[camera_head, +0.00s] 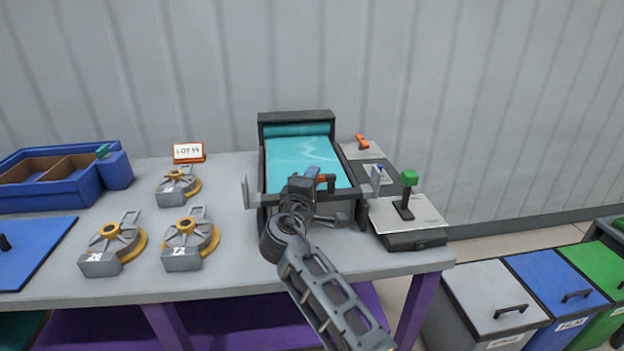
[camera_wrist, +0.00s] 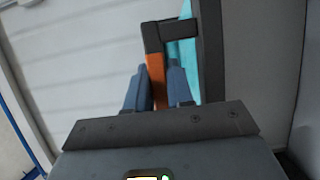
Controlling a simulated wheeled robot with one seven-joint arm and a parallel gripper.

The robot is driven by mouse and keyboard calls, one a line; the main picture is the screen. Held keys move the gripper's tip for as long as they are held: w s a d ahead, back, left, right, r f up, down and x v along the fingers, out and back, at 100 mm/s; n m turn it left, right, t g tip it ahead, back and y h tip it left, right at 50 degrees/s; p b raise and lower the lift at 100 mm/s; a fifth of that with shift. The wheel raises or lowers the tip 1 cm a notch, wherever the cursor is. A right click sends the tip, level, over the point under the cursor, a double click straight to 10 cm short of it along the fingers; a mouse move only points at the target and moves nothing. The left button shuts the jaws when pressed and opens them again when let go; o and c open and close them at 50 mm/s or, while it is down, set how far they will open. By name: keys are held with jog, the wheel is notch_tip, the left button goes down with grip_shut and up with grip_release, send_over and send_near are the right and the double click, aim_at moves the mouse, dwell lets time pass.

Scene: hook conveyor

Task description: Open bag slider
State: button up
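The machine (camera_head: 305,160) has a teal sheet over its bed and stands at the middle of the table. An orange handle (camera_head: 327,178) shows at its front, just right of my gripper (camera_head: 313,174). In the wrist view the orange handle (camera_wrist: 157,80) has a dark bent upper part. It lies between the two blue-grey fingers of my gripper (camera_wrist: 158,82), with little or no gap at either side. The fingers look shut on it. The handle's lower end is hidden by my gripper. I cannot tell which part is the bag slider.
Several grey-and-yellow hook parts (camera_head: 191,240) lie left of the machine. A blue divided bin (camera_head: 60,188) stands at far left. A green-topped lever (camera_head: 407,190) and an orange switch (camera_head: 362,142) are at right. Lidded bins (camera_head: 490,298) stand on the floor.

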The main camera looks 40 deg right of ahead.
jog(key=o, duration=0.4)
jog(key=shift+c, duration=0.2)
jog(key=b+v, duration=0.1)
jog(key=v, duration=0.6)
jog(key=shift+s+a, duration=0.25)
jog(key=shift+a, duration=0.05)
jog(key=shift+f, duration=0.1)
